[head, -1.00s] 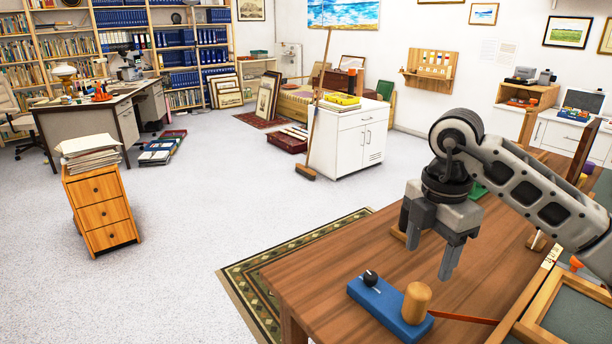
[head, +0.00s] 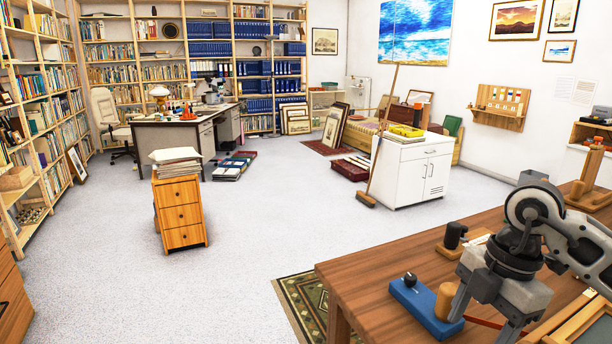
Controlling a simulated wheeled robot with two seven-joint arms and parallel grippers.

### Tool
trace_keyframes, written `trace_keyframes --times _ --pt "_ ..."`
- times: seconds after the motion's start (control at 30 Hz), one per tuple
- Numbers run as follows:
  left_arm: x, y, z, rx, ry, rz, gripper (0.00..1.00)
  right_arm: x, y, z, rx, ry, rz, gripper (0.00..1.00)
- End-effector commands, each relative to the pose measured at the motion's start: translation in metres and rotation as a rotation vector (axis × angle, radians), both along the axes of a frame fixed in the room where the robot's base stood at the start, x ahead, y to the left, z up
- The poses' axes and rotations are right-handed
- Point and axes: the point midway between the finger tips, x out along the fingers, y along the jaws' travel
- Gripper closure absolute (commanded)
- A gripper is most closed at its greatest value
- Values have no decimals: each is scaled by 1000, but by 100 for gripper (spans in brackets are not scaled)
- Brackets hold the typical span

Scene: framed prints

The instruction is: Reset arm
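My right gripper (head: 483,322) is at the lower right in the head view, its arm coming in from the right edge. Its two fingers point down and stand apart, with nothing visible held between them. It is over the wooden table (head: 375,268), in front of and overlapping the right end of a blue block tool (head: 415,300) with a black knob and a wooden knob. I cannot tell whether it touches anything. My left gripper is out of view.
A black-knobbed item (head: 453,237) and a wooden stand (head: 590,175) are on the table behind the arm. A wooden frame (head: 575,325) lies at the lower right corner. A drawer unit (head: 181,214) and a white cabinet (head: 413,172) stand beyond; open floor lies between.

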Motion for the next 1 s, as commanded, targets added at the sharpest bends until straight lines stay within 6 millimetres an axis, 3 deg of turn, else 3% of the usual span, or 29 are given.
trace_keyframes --times 0.23,0.37,0.5,0.6,0.67,0.77,0.87,1.0 --pt "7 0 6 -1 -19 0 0 -15 69 -24 308 0 206 40" --pt "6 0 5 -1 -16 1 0 -32 124 -31 592 -26 320 40" --pt "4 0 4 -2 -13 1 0 -55 200 -13 1127 -155 340 40" --pt "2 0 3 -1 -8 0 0 -49 224 10 1490 -344 130 40" --pt "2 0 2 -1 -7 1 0 -35 219 13 1620 -468 -83 40" --pt "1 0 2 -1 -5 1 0 -11 191 -15 1652 -635 -532 40" --pt "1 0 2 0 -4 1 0 -8 154 -80 1474 -694 -968 40" --pt "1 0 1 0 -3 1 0 -43 123 -169 1151 -613 -1320 40"
